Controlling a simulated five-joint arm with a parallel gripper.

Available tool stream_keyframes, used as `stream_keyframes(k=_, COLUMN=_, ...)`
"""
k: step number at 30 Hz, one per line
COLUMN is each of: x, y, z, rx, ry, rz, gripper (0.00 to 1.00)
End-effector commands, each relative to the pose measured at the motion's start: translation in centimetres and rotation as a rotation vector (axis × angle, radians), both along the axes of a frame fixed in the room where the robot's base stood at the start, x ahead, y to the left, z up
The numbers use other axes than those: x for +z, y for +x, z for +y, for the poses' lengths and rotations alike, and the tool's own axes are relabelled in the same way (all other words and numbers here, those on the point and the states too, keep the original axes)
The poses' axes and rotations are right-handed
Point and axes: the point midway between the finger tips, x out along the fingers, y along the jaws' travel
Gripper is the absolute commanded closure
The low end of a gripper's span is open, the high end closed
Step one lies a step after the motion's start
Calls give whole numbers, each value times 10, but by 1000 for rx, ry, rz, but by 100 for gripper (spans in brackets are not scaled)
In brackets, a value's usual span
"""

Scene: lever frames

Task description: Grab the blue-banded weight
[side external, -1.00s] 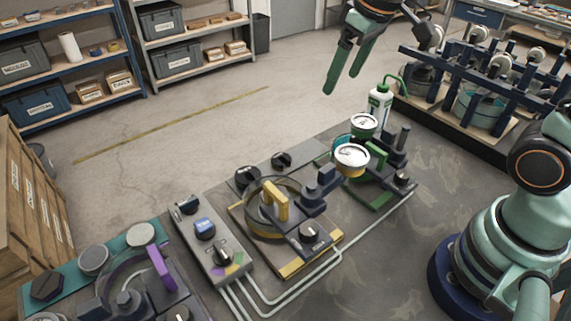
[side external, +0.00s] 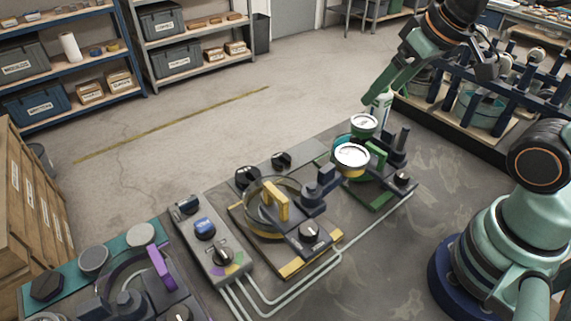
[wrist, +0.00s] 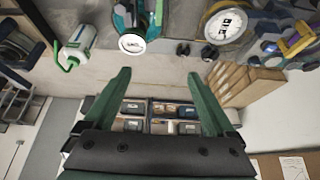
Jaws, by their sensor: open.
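My gripper (side external: 372,102) is at the upper right of the side view, its green fingers overlapping the white and green bottle (side external: 383,112) in the picture. Whether they touch it cannot be told. In the wrist view my gripper (wrist: 157,75) shows two fingers spread wide with nothing between them. I cannot pick out a weight with a clear blue band. Grey round pieces (side external: 93,260) and a dark hexagonal piece (side external: 46,285) sit at the lower left. A blue-topped piece (side external: 204,228) sits on the grey control box (side external: 232,268); I cannot tell whether it is a weight.
Lever stations with a yellow handle (side external: 275,200), a purple handle (side external: 162,268) and a green handle (side external: 377,155) line the bench. Two gauges (side external: 352,156) stand up near the bottle. A dark blue rack (side external: 480,90) stands at the right.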

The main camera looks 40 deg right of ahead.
Motion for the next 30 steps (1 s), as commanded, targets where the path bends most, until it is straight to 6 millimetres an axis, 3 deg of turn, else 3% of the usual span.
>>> stream_keyframes(k=11, x=0, y=0, z=0, rx=1, ry=0, rz=0, gripper=10)
stream_keyframes(k=13, x=0, y=0, z=0, rx=1, ry=0, rz=0, gripper=0)
stream_keyframes(k=22, x=2, y=3, z=2, rx=1, ry=3, rz=6, gripper=0)
stream_keyframes(k=26, x=6, y=16, z=9, rx=3, ry=13, rz=40, gripper=0)
stream_keyframes(k=30, x=11, y=43, z=25, rx=-2, ry=33, rz=102, gripper=0)
